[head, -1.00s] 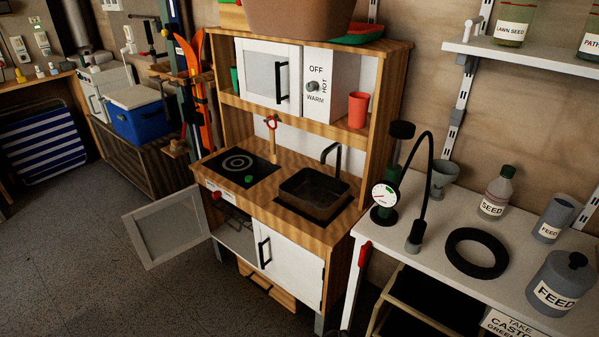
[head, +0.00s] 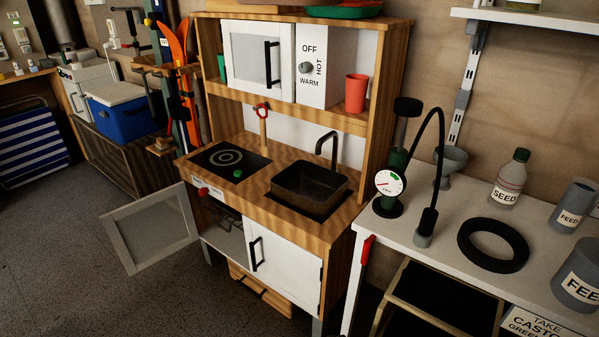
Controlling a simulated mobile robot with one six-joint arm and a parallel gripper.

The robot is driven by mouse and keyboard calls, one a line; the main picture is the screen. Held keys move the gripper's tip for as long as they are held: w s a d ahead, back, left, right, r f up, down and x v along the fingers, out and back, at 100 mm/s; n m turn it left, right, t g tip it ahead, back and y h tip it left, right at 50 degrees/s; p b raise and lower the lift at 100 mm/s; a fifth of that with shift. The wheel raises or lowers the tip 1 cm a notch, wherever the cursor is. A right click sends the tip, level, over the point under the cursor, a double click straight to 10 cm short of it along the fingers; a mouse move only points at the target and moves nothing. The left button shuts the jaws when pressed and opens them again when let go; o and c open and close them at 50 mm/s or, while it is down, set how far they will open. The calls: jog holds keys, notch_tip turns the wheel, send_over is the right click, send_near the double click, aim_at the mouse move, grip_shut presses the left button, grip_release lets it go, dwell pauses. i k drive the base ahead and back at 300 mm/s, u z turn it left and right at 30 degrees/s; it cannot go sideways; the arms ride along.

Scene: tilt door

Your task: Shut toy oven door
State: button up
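The toy oven door (head: 151,228) is a grey-white framed panel with a greyish window. It stands wide open, swung out to the left of the toy kitchen (head: 346,226). The oven opening (head: 225,238) shows below the hob, with a dark rack inside. A white cupboard door with a black handle (head: 285,265) beside the opening is shut. My gripper is not in view.
Floor (head: 70,270) is clear in front and to the left of the open door. A wooden drawer (head: 262,290) sits low under the kitchen. A white table (head: 420,260) with bottles and a pump stands close on the right. A blue cooler (head: 122,112) is behind left.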

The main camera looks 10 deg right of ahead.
aim_at(110, 221)
jog(key=z, duration=0.05)
jog(key=k, duration=0.65)
jog(key=u, duration=0.6)
jog(key=i, duration=1.1)
jog(key=u, duration=1)
jog(key=i, duration=0.6)
jog(key=u, duration=0.75)
jog(key=i, duration=0.7)
jog(key=u, duration=0.4)
